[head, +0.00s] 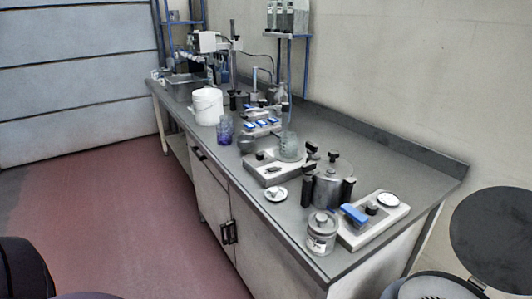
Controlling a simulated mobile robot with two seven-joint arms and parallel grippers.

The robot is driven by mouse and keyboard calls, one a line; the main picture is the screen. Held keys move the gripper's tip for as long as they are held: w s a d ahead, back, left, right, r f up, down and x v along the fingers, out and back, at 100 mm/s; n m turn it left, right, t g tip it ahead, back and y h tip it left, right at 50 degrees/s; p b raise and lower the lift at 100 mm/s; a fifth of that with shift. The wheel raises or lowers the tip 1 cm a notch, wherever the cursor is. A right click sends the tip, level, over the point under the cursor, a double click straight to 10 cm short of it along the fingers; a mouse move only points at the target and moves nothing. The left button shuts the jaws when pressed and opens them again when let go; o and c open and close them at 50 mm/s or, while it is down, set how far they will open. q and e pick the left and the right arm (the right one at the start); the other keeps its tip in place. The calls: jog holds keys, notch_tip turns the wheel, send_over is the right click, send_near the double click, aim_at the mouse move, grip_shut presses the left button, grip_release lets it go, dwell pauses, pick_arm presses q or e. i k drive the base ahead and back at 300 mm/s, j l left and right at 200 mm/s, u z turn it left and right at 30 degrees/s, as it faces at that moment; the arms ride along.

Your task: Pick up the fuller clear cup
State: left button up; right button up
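No clear cup can be singled out for certain at this distance. A see-through bluish-purple vessel (225,130) stands near the bench's front edge, right of the white bucket. A clear glass beaker (290,147) stands on a hotplate-like device farther right; it seems to hold something pale, but its level is unclear. A lidded clear jar (322,230) with a label stands at the near front corner of the bench. I cannot compare how full these are. Neither of my grippers shows in the head view.
The long grey bench (400,165) runs along the wall, clear at its back right. It carries a white bucket (207,106), a metal pot (332,186) with black handles, a scale-like device (374,218) and a small white dish (275,194). Red floor (120,220) lies open in front.

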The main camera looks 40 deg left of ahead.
aim_at(224, 137)
jog(key=u, duration=1.6)
jog(key=z, duration=0.45)
jog(key=i+j+z, duration=0.2)
jog(key=j+z, duration=0.25)
jog(key=i+j+z, duration=0.2)
jog(key=j, duration=0.2)
jog(key=i+j+z, duration=0.15)
jog(key=j, duration=0.7)
jog(key=j+z, duration=0.2)
jog(key=j, duration=0.65)
jog(key=i, duration=0.05)
